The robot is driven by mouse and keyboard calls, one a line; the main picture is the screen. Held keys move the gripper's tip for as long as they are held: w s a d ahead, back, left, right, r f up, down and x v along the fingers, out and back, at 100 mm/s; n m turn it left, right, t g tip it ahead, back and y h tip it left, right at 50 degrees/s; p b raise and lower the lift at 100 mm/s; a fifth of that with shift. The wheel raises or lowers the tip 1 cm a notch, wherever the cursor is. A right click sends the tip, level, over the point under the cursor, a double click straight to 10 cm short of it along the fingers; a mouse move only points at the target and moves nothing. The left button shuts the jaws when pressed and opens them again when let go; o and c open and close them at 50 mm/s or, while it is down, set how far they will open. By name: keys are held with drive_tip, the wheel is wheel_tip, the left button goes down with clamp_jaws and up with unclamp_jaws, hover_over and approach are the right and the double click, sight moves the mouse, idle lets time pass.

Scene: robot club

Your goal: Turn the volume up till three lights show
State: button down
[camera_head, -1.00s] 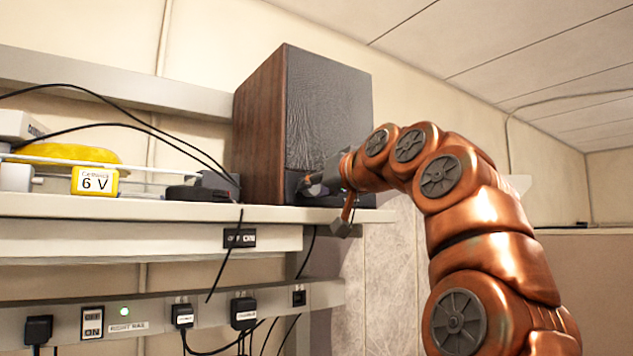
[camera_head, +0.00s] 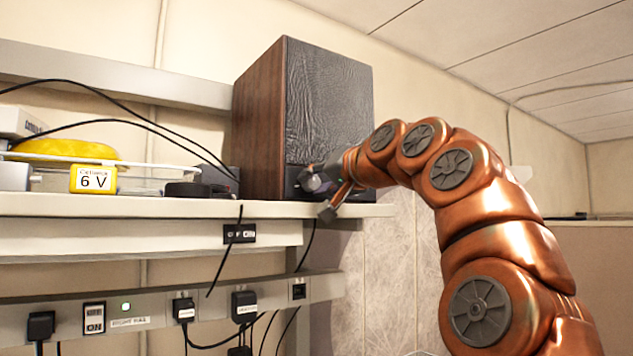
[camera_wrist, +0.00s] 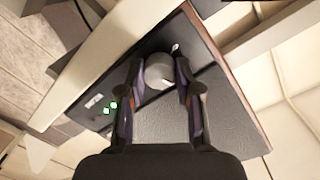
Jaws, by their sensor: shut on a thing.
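The speaker (camera_head: 328,105) is a tall wood-sided box with a dark front, standing at the right end of the shelf. In the wrist view its dark front panel (camera_wrist: 165,122) fills the middle. The round grey volume knob (camera_wrist: 158,72) sits between the two fingers of my gripper (camera_wrist: 160,66), which is shut on it. In the head view my gripper (camera_head: 316,190) hides the knob.
The shelf (camera_head: 130,206) also holds a yellow 6 V box (camera_head: 93,180), a dark device (camera_head: 195,189) and loose black cables. Below runs a power rail (camera_head: 145,310) with plugs and a green lamp. The space right of the shelf end is open.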

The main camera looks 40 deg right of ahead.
drive_tip(key=c, duration=1.1)
unclamp_jaws()
drive_tip(key=s, duration=0.8)
drive_tip(key=s+r, duration=0.1)
drive_tip(key=s, duration=0.3)
drive_tip(key=shift+a, duration=0.35)
